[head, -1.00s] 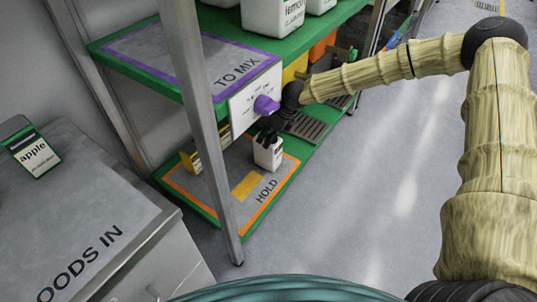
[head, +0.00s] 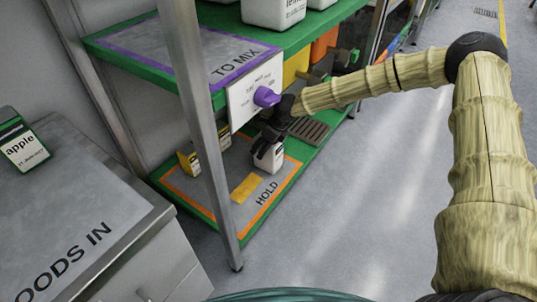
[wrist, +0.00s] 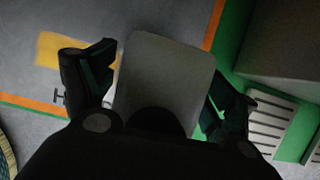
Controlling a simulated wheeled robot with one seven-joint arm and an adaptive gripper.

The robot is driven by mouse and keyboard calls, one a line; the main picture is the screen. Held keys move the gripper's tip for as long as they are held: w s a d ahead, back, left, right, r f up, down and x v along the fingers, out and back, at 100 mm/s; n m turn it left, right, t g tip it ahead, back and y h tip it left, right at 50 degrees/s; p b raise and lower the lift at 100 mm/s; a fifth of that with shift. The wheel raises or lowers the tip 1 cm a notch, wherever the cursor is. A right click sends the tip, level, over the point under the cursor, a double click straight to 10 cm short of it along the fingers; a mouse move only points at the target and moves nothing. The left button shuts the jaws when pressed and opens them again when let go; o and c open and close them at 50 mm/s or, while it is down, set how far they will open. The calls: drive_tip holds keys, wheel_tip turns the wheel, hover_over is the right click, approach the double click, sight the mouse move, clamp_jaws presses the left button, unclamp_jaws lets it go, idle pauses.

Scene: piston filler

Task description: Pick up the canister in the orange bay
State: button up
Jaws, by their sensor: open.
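The white canister (head: 270,156) stands inside the orange-bordered bay (head: 246,216) marked HOLD on the lower green shelf. My gripper (head: 268,143) is at the canister's top from above and covers part of it in the head view. In the wrist view the pale canister (wrist: 166,75) lies between the two fingers of my gripper (wrist: 161,80). The fingers are open, one on each side, with a visible gap on the left; contact on the right is unclear. The canister's lower end in that view is hidden by the gripper body.
A purple knob (head: 266,97) on a white panel sits just above my gripper. The upper TO MIX shelf (head: 150,42) overhangs the bay. Yellow-fronted items (head: 189,160) stand at the bay's back left. A metal post (head: 205,130) rises in front. The floor at right is clear.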

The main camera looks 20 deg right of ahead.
drive_tip(key=c, duration=1.5)
drive_tip(key=shift+c, duration=1.2)
drive_tip(key=shift+r, duration=0.15)
